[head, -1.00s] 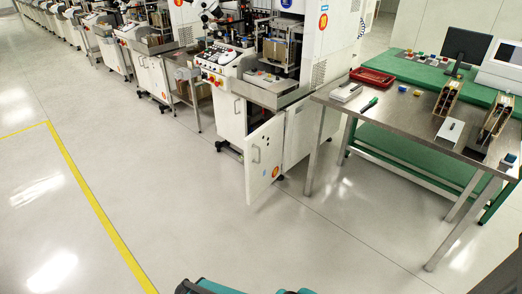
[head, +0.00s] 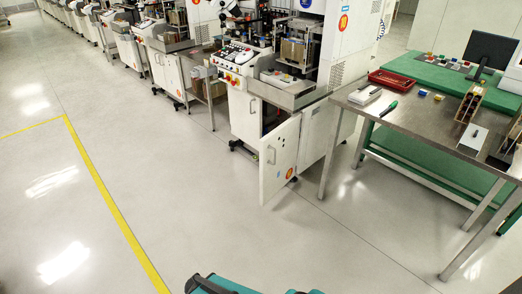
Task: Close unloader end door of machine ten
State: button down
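The door has a handle, small dark marks and a round orange-red sticker. A dark gap shows behind it in the cabinet. A teal and dark part of my own body shows at the bottom edge. My gripper is not in view, so its state is hidden.
A steel table (head: 419,127) with a red tray (head: 396,82) and boxes stands right of the door, its near leg close by. A green bench (head: 425,73) is behind it. More machines line the upper left. Grey floor with a yellow line (head: 112,205) is clear in front.

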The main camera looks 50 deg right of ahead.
aim_at(278, 149)
jog(key=i, duration=0.9)
jog(key=z, duration=0.05)
